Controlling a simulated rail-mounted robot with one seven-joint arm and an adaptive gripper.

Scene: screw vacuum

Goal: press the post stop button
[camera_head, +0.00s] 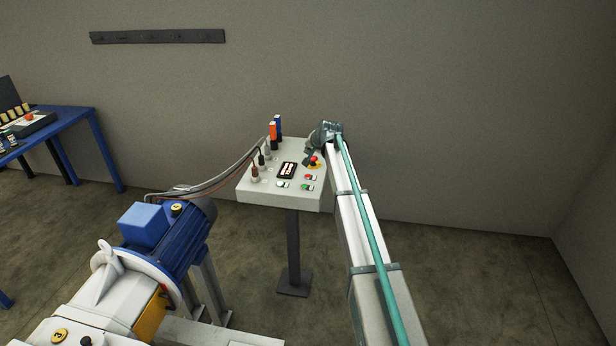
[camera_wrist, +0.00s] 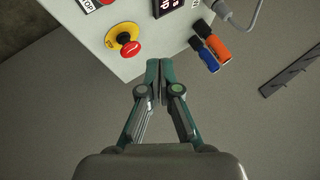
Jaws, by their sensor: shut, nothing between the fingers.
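The control post's sloped light panel (camera_head: 247,190) stands in the middle of the head view. A red mushroom button on a yellow ring (camera_head: 314,162) is near its far right corner; it also shows in the wrist view (camera_wrist: 128,45). A smaller flat red button (camera_head: 308,177) sits nearer on the panel, beside a label; in the wrist view this red button (camera_wrist: 106,2), cut by the top edge, is beside a "STOP" label. My gripper (camera_wrist: 161,75) is shut and empty, its tips by the panel's edge, apart from the mushroom button in the picture. Height above the panel is unclear.
Orange and blue connectors (camera_wrist: 218,46) stand at the panel's far edge, with cables at its left. A dark display (camera_head: 287,170) and a green button (camera_head: 305,187) share the panel. A blue motor (camera_head: 168,238) stands front left. Floor to the right is clear.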

